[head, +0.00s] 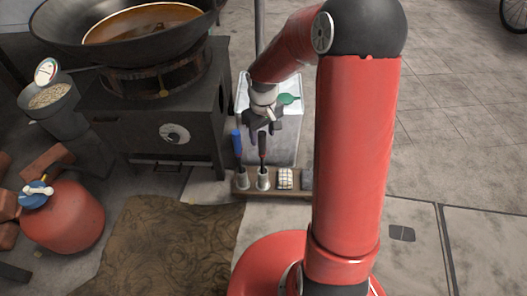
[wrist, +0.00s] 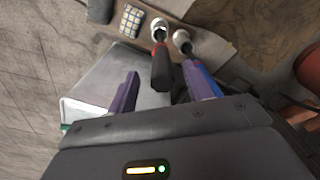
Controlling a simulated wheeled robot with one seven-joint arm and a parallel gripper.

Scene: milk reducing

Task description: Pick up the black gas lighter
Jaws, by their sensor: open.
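The black gas lighter (head: 262,144) stands upright in a small pale cup (head: 263,179), with a red band below its black handle. In the wrist view its black handle (wrist: 162,72) points toward the camera and appears between the two purple fingers. My gripper (head: 263,130) is open just above and around the lighter's top in the head view. The open fingers also show in the wrist view (wrist: 163,80). I cannot tell whether either finger touches the handle.
A blue-handled lighter (head: 237,142) stands in a neighbouring cup, close to one finger in the wrist view. A white checked block (head: 285,178) and a grey block (head: 307,178) share the low wooden board. A white box (head: 285,140) stands behind. The black stove (head: 170,120) is to the left.

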